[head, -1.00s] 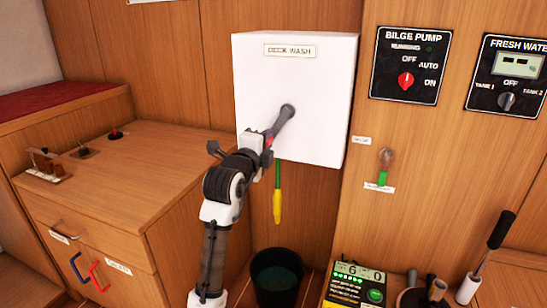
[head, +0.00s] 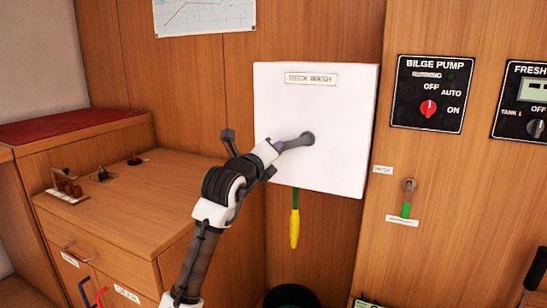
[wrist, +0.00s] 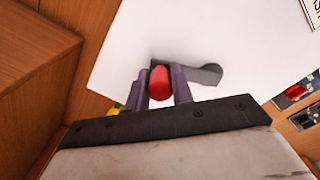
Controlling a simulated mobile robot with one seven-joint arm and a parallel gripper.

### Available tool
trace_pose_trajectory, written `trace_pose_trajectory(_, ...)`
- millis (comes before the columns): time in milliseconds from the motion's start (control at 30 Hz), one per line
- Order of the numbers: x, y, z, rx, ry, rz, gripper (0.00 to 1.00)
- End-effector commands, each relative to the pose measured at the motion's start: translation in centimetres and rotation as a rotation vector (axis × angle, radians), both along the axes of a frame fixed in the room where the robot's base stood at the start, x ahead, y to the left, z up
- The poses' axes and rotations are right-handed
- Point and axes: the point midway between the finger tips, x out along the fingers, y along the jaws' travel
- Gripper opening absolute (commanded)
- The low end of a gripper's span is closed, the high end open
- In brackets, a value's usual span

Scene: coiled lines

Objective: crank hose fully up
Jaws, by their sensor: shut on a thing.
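The white box labelled DECK WASH (head: 325,105) is fixed to the wood wall. Its dark grey crank (head: 300,141) points left and slightly down from its hub. My gripper (head: 273,149) is at the crank's outer end, shut on the red crank knob (wrist: 160,83), which shows between both fingers in the wrist view. The grey crank arm (wrist: 200,73) runs right from there. Below the box hangs a short green piece of hose (head: 295,199) with a yellow nozzle (head: 294,230), clear of my arm. A bit of yellow and green shows at the left of my gripper in the wrist view.
A wood cabinet (head: 120,205) with small levers on top stands at the left. The bilge pump panel (head: 428,93) and a small green-marked fitting (head: 406,200) are on the right wall. A dark bucket (head: 290,297) stands below the nozzle.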

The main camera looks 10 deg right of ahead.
Motion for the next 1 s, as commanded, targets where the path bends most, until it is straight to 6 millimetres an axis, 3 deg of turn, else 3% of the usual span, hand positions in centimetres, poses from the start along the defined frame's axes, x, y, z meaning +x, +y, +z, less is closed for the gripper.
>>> trace_pose_trajectory(467,0.09,0.21,0.3,0.008,-0.011,0.004,0.0)
trace_pose_trajectory(500,0.09,0.21,0.3,0.008,-0.011,0.004,0.26)
trace_pose_trajectory(633,0.07,0.16,0.25,0.009,-0.01,0.002,0.43)
trace_pose_trajectory(1000,-0.3,0.3,0.18,0.01,-0.01,0.001,0.45)
